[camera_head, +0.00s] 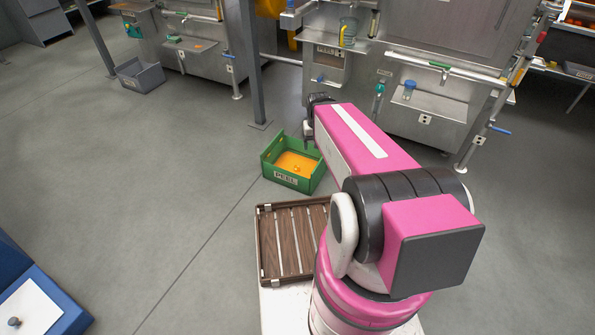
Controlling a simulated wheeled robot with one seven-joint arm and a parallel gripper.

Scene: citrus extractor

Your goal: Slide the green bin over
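The green bin (309,184) stands on the grey floor near the middle of the camera_head view. Its front wall carries a "PEEL" label, and orange material lies inside it. My pink arm reaches away from me, to the right of the bin. The dark end of the arm with my gripper (308,132) shows by the bin's far right corner. The gripper is small and partly hidden by the arm, so I cannot tell whether its fingers are open or whether they touch the bin.
A slatted wooden rack (267,246) on my base lies in front of the bin. Steel machines (440,118) stand behind it, with a grey post (256,85) at back left. A grey bin (142,80) stands far left. Floor left of the green bin is clear.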

